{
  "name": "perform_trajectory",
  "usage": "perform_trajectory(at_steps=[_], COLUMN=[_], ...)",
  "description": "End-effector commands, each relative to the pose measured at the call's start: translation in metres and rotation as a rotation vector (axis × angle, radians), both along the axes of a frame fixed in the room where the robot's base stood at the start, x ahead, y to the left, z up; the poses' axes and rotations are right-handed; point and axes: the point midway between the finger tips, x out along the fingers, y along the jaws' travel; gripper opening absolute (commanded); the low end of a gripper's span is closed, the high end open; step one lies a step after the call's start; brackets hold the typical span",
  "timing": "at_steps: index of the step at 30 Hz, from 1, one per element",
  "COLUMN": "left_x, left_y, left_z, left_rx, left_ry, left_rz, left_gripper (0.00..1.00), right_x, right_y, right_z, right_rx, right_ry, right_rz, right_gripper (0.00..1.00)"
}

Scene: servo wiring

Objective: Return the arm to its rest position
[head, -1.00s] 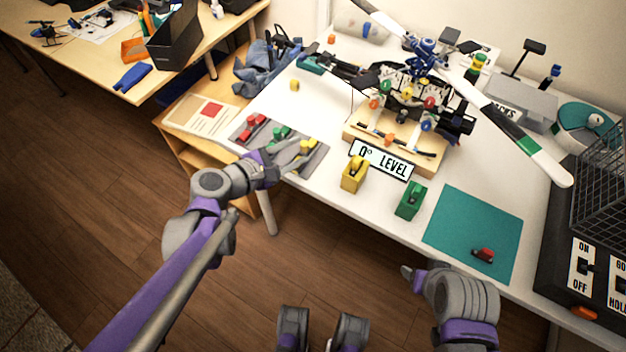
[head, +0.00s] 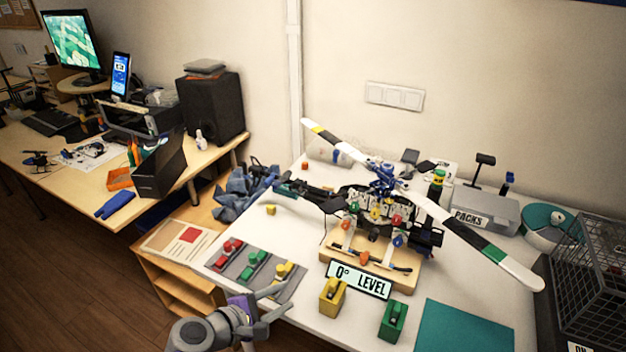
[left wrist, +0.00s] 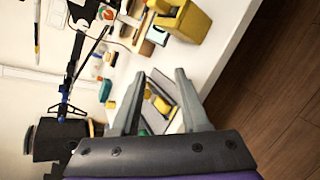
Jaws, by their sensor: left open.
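My left gripper (head: 272,302) is in the lower left of the head view, at the front edge of the white table, close to the yellow connector piece (head: 284,273) on the grey mat (head: 290,292). Its fingers are open. In the left wrist view the two open fingers (left wrist: 160,98) frame a yellow piece (left wrist: 158,104) on the mat, with nothing held between them. Red (head: 229,247) and green (head: 254,264) pieces lie beside it on the mat. My right gripper is outside both current views.
A model helicopter (head: 384,205) stands on a wooden base behind a "0° LEVEL" sign (head: 359,280). Yellow (head: 332,297) and green (head: 393,320) blocks stand at the table's front. A teal mat (head: 464,328) lies to the right. A wooden side shelf (head: 172,268) adjoins the table's left.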

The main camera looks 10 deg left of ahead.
Motion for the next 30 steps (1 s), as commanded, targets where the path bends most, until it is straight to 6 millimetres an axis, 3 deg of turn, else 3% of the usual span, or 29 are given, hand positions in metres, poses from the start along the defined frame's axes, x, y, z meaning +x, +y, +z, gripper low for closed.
perform_trajectory(at_steps=[5,10,15,18,23,30], left_x=[-0.018,-0.071,-0.124,-0.143,-0.157,-0.159], left_y=[-0.007,-0.012,0.010,0.028,0.047,0.051], left_z=[0.009,0.026,0.043,0.054,0.064,0.062], left_rx=[0.141,0.603,1.096,1.309,1.495,1.528], left_ry=[-0.014,-0.060,-0.101,-0.112,-0.113,-0.111], left_rz=[-0.084,-0.381,-0.750,-0.924,-1.084,-1.115], left_gripper=[0.45,0.45,0.45,0.45,0.45,0.45], right_x=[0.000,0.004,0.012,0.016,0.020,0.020], right_y=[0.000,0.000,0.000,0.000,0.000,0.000], right_z=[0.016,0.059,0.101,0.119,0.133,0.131], right_rx=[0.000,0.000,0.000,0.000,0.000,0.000], right_ry=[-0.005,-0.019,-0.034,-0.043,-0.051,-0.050], right_rz=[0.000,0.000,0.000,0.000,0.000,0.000], right_gripper=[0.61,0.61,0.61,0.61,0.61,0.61])
